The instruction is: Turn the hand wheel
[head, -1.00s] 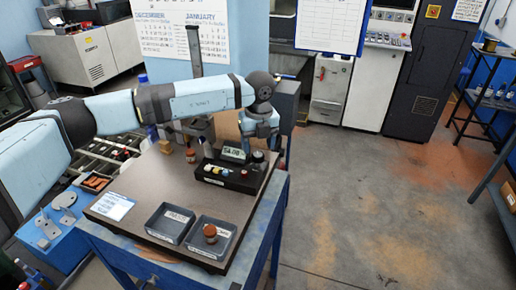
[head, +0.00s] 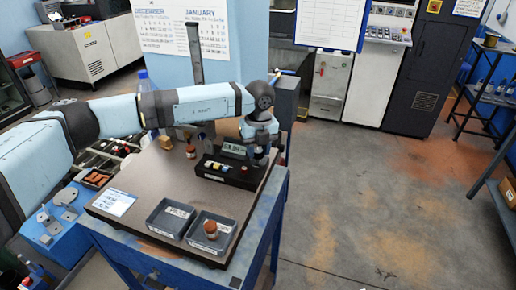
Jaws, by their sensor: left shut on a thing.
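A black control box (head: 228,174) with a small lit display (head: 232,149) and several coloured buttons sits at the back right of the bench top. My left gripper (head: 261,158) points down at the right end of this box. It is shut on a small dark part there, which I take to be the hand wheel. The gripper hides most of that part, so its turn angle cannot be told. My right gripper is not in view.
Two grey trays (head: 191,231) stand at the bench's front; the right one holds a brown-capped jar (head: 211,229). Another small jar (head: 191,151) and a brown block (head: 166,142) stand behind. A paper label (head: 114,203) lies at left. The bench middle (head: 160,180) is clear.

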